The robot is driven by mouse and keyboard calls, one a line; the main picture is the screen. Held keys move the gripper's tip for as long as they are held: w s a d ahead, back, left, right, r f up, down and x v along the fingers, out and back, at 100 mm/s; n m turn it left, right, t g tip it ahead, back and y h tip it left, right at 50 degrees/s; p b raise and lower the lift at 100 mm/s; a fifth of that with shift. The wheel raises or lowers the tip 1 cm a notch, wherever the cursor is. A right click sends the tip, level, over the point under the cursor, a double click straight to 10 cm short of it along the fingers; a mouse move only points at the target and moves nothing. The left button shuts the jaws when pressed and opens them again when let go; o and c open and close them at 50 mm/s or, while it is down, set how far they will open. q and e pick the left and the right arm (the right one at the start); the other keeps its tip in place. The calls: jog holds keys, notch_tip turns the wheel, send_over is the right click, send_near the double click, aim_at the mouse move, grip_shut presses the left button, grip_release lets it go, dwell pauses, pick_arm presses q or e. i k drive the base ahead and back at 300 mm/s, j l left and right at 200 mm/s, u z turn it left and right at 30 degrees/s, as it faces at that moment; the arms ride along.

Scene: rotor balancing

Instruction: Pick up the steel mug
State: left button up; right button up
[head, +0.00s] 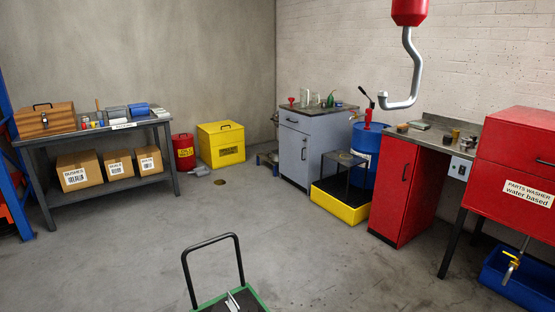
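I cannot pick out a steel mug for certain at this distance. Small items (455,135), brownish and dark, stand on the worktop of the red cabinet on the right, too small to identify. Glassware and small containers (309,97) stand on the grey cabinet (312,149) at the back. Neither of my grippers shows in the head view.
A cart with a black handle (212,241) stands at the bottom centre. A yellow tray (338,207), blue drum (366,148), red cabinet (396,193) and red parts washer (520,158) line the right. The middle floor is clear.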

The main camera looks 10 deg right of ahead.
aim_at(276, 156)
jog(key=i+j+u, duration=0.4)
jog(key=j, duration=0.2)
jog(key=i+j+u, duration=0.75)
jog(key=i, duration=0.25)
jog(key=i+z, duration=0.1)
jog(key=i, duration=0.4)
jog(key=i+j+z, duration=0.1)
jog(key=i, duration=0.45)
jog(key=i+j+z, duration=0.1)
jog(key=i, duration=0.4)
jog(key=i+l+z, duration=0.25)
jog(key=i, duration=0.25)
jog(key=i+z, duration=0.3)
jog(key=i, duration=0.2)
jog(key=i+z, duration=0.25)
jog(key=i, duration=0.25)
jog(key=i+j+z, duration=0.25)
jog(key=i, duration=0.25)
jog(key=i+j+z, duration=0.3)
jog(key=i, duration=0.2)
jog(key=i+l+z, duration=0.15)
jog(key=i, duration=0.4)
jog(key=i+z, duration=0.15)
jog(key=i, duration=0.4)
jog(key=i+j+z, duration=0.15)
jog(key=i, duration=0.4)
jog(key=i+z, duration=0.15)
jog(key=i, duration=0.4)
jog(key=i+j+z, duration=0.2)
jog(key=i, duration=0.35)
